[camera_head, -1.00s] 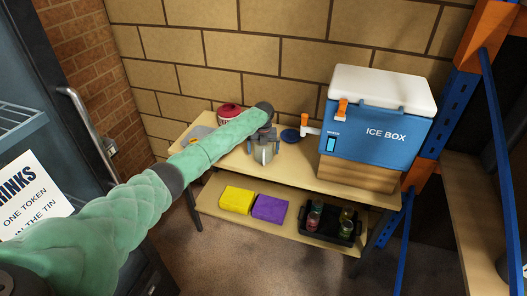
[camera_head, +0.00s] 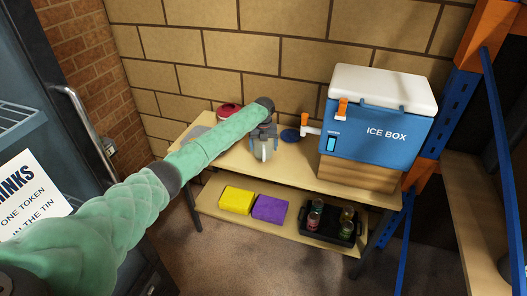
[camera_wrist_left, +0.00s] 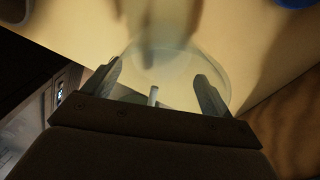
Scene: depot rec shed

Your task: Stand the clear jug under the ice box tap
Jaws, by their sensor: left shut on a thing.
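The clear jug (camera_wrist_left: 180,65) is see-through and faint, with a pale handle (camera_wrist_left: 153,96) between the fingers. My left gripper (camera_wrist_left: 155,80) is shut on it. In the head view the jug (camera_head: 263,153) is at the left part of the tabletop, partly hidden by my left gripper (camera_head: 264,142); I cannot tell if its base touches the top. The blue ice box (camera_head: 372,135) with a white lid stands to the right on a wooden block (camera_head: 357,174). Its white tap (camera_head: 311,131) with an orange lever points left, apart from the jug. My right gripper is not in view.
A red-lidded container (camera_head: 229,111) stands behind my left arm. The lower shelf holds a yellow block (camera_head: 237,200), a purple block (camera_head: 270,209) and a black crate (camera_head: 329,233) of bottles. A brick wall is behind.

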